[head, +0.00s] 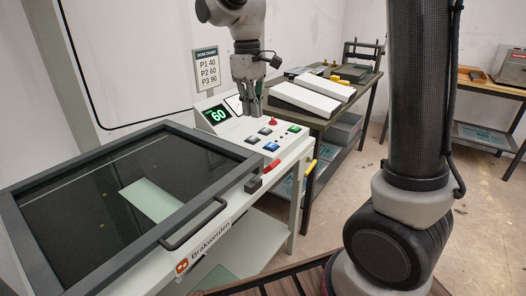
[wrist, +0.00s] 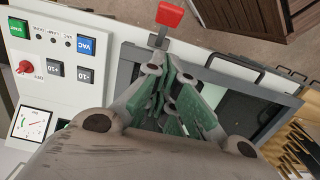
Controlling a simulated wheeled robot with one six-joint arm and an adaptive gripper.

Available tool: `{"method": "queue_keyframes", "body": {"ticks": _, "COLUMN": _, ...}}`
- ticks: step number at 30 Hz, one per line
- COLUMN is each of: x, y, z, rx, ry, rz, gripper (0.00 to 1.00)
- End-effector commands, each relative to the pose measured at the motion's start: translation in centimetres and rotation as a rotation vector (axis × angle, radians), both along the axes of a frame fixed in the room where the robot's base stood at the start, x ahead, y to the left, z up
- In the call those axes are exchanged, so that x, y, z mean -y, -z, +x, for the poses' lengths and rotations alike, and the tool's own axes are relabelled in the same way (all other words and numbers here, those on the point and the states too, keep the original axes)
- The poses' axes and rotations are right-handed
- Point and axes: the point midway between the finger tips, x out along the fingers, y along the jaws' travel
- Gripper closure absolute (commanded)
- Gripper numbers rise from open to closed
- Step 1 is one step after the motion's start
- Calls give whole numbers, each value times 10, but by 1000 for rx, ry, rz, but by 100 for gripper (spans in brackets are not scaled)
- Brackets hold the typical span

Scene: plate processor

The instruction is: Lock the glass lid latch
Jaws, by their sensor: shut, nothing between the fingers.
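The glass lid (head: 30,222) lies down on the processor, a dark pane in a grey frame. Its corner also shows in the wrist view (wrist: 252,112). The latch (head: 271,166) has a red grip and sits at the lid's near right corner, beside the control panel. In the wrist view the red latch grip (wrist: 169,15) is just beyond my fingertips, sticking out past the machine's edge. My gripper (head: 252,113) is shut and empty, pointing down above the control panel. In the wrist view its green-padded fingers (wrist: 166,66) hide part of the lid corner and latch base.
A black lid handle (head: 196,226) runs along the lid's front. The control panel has a "60" display (head: 217,115), coloured buttons (head: 271,146) and a red knob (head: 273,121). A side table (head: 335,105) with white equipment stands behind. Open floor lies to the right.

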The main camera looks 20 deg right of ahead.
Motion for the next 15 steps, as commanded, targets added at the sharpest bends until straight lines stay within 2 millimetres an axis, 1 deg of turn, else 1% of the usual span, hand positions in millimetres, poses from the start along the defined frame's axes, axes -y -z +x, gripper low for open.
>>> {"method": "queue_keyframes", "body": {"ticks": 5, "x": 1, "y": 18, "z": -2, "rx": -4, "ry": 1, "rz": -2, "gripper": 100}}
{"method": "queue_keyframes", "body": {"ticks": 8, "x": 2, "y": 37, "z": -3, "rx": -4, "ry": 1, "rz": -2, "gripper": 100}}
{"method": "queue_keyframes", "body": {"ticks": 15, "x": 4, "y": 89, "z": -6, "rx": -5, "ry": 1, "rz": -2, "gripper": 100}}
